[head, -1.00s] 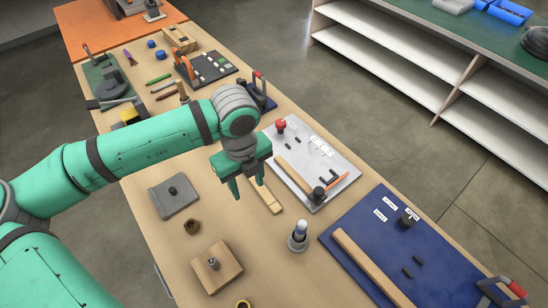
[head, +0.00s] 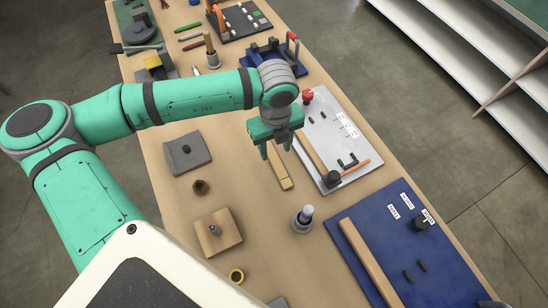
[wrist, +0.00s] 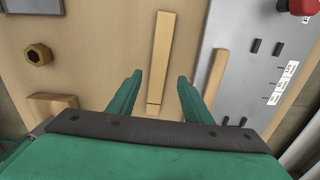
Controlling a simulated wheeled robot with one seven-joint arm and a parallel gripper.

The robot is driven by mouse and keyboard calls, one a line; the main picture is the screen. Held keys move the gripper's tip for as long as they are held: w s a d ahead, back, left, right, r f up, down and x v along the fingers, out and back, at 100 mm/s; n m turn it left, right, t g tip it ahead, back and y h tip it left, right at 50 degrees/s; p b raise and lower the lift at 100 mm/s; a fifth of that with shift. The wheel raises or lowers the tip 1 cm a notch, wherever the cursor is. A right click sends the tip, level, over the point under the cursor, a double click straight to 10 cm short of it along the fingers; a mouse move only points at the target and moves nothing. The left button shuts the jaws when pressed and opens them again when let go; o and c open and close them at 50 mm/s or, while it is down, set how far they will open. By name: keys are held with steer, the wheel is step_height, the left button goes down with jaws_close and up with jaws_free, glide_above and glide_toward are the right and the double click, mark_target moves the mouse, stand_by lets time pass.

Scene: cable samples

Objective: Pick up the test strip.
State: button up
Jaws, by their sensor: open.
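The test strip appears to be the narrow pale wooden strip (head: 283,177) lying flat on the wooden bench, with a line across it near one end. In the wrist view the strip (wrist: 161,50) runs lengthwise away from my gripper, its near end between the finger lines. My gripper (head: 276,152) is open and empty above the strip's far part, which it partly hides in the head view. In the wrist view the two green fingers (wrist: 160,80) stand to either side of the strip, apart from it. The height gap is hard to judge.
A grey board (head: 320,125) with a wooden bar, red knob and clips lies just right of the strip. A blue board (head: 375,222), a grey post (head: 302,219), a wooden block (head: 217,233), a brass nut (head: 201,187) and a dark plate (head: 183,153) are around. Bare bench surrounds the strip's left side.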

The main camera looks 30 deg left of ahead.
mark_target(274, 158)
step_height(274, 158, down, 4)
steer(key=shift+s+f, duration=0.1)
steer(key=shift+s, duration=0.05)
steer(key=shift+c, duration=0.3)
jaws_close()
steer(key=shift+a, duration=0.1)
